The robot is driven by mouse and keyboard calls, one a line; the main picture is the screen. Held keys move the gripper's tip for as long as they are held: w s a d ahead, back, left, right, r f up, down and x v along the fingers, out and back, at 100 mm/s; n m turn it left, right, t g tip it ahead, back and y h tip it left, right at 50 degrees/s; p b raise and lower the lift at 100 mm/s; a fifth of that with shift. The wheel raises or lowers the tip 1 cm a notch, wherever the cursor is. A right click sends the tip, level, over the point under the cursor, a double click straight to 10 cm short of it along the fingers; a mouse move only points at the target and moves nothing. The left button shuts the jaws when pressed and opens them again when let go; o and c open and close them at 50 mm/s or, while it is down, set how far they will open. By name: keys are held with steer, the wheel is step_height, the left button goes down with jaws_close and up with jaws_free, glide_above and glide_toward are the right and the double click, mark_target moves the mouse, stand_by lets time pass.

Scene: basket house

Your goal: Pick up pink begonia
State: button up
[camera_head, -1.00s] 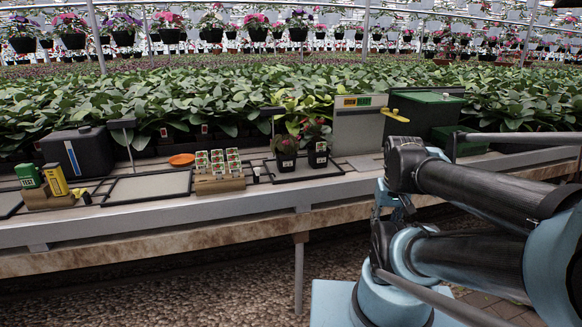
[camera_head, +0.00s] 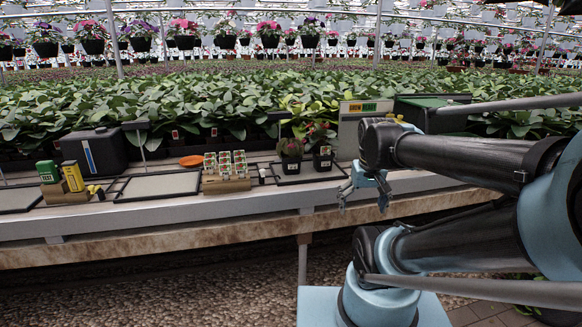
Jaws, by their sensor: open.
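Two small plants in black pots with white labels stand side by side on a black-rimmed tray (camera_head: 297,179) on the bench. The left plant (camera_head: 291,149) has dark reddish-green leaves. The right plant (camera_head: 320,134) is a little taller, with pinkish-red tones among green leaves. I cannot tell for sure which one is the pink begonia. My gripper (camera_head: 364,196) is open and empty. It hangs in front of the bench edge, to the right of both pots, fingers pointing down, apart from the plants.
A wooden block of seed packets (camera_head: 226,182) stands left of the pots, with an orange dish (camera_head: 191,161) behind. A black canister (camera_head: 93,152), green and yellow boxes (camera_head: 73,176) and an empty tray (camera_head: 160,186) sit further left. A grey machine (camera_head: 349,127) stands behind my arm.

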steer(key=w+a+r, duration=0.3)
steer(key=w+r, duration=0.3)
steer(key=w, duration=0.2)
step_height(320, 180, up, 8)
steer(key=n+t+y, duration=0.1)
steer(key=n+t, duration=0.1)
glide_above(292, 157)
steer(key=s+d, duration=0.1)
steer(key=s, duration=0.5)
steer(key=x, duration=1.2)
steer(key=shift+s+x, duration=0.2)
steer(key=shift+x, duration=1.15)
steer(key=shift+s+x, duration=0.2)
steer(key=shift+x, duration=1.15)
steer(key=shift+a+f, duration=0.1)
steer(key=c, duration=1.3)
